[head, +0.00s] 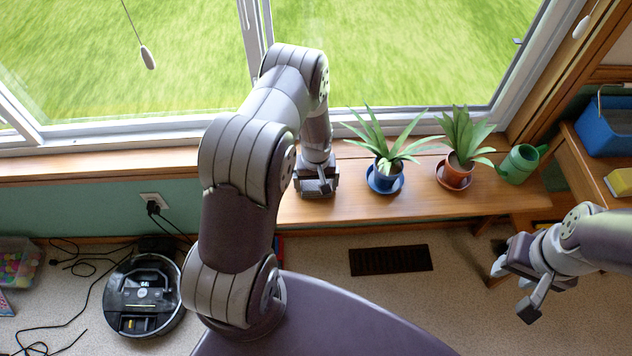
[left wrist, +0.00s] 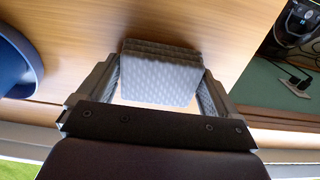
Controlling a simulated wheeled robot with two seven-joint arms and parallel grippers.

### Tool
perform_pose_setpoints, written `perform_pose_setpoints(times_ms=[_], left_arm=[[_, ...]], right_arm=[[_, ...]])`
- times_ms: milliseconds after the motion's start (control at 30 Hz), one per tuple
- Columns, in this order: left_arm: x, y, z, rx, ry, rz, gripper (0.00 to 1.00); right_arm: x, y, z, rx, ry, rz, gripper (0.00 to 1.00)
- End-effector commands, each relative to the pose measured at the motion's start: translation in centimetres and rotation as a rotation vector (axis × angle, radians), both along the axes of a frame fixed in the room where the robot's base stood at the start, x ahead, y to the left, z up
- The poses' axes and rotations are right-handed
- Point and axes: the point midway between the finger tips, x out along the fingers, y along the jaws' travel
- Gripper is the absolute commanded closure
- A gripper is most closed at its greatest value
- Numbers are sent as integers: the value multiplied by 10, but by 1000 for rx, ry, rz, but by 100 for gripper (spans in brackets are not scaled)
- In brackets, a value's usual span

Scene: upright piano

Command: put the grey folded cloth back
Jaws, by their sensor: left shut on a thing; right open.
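The grey folded cloth (left wrist: 162,80) shows in the left wrist view as a patterned stack of layers between the two fingers of my left gripper (left wrist: 160,72). My left gripper is shut on it. In the head view my left gripper (head: 316,192) points down at the left part of the wooden window bench (head: 410,208), and it and the arm hide most or all of the cloth. I cannot tell whether the cloth touches the wood. My right gripper (head: 517,286) is open and empty at the lower right, above the carpet.
A potted plant in a blue pot (head: 387,178) stands right of my left gripper. Further right are a plant in a terracotta pot (head: 455,174) and a green watering can (head: 521,163). A blue bin (head: 605,128) is at the far right. A robot vacuum (head: 143,296) sits below left.

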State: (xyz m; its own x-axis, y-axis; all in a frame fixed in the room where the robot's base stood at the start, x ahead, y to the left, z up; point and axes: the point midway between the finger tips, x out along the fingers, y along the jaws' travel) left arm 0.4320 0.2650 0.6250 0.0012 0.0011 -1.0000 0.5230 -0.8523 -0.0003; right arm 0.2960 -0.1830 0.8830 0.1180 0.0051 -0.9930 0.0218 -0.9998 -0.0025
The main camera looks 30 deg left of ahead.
Motion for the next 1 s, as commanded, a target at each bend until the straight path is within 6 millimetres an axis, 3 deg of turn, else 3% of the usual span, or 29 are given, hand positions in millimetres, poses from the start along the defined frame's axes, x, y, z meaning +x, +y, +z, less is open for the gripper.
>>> perform_pose_setpoints(times_ms=[67, 100, 133, 433, 800, 1000], left_arm=[[0, 0, -4, 0, 0, 0, 40], [0, 0, -4, 0, 0, 0, 4], [0, 0, -3, 0, 0, 0, 0], [0, 0, 7, 1, -1, 0, 0], [0, 0, 98, 0, -2, 0, 0], [-2, -5, 130, 1, -6, -26, 0]], right_arm=[[0, 0, -3, 0, 0, 0, 57], [0, 0, -3, 0, 0, 0, 57], [0, 0, -2, 0, 0, 0, 57], [0, 0, 2, 0, 0, 0, 57], [0, 0, 12, 0, 0, 0, 57], [0, 0, 13, 0, 0, 0, 57]])
